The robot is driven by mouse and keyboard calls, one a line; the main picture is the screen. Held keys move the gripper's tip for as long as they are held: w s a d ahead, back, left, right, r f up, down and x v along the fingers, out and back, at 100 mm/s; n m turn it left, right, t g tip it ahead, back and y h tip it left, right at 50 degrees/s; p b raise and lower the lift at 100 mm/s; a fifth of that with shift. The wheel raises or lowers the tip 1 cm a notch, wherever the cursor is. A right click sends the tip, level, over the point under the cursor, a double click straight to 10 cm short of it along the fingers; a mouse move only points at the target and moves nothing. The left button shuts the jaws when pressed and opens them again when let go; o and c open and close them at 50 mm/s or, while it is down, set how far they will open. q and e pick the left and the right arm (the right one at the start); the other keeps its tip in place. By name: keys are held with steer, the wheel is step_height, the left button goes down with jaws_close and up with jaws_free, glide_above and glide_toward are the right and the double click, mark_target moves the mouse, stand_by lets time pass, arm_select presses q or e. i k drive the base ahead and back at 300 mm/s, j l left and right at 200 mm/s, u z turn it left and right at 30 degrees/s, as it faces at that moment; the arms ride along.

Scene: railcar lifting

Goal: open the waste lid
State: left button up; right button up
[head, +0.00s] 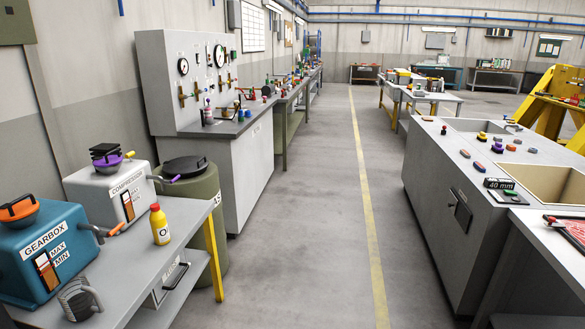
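The waste drum (212,240) is an olive-green round bin on the floor at the left, behind the grey workbench. Only part of its white lettering shows at its right side. Its dark round lid (183,165) lies flat on top and looks closed, with a small dark raised part (201,162) at its right. The bench and the compressor box hide the drum's lower left side. Neither of my grippers is in view.
On the near-left bench (140,270) stand a blue gearbox box (45,262), a grey compressor box (92,195) and a yellow bottle (159,225). A grey gauge cabinet (180,85) stands beyond the drum. The aisle floor (310,230) is clear; a grey counter (440,185) bounds its right.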

mark_target(185, 165)
steer(key=i, duration=2)
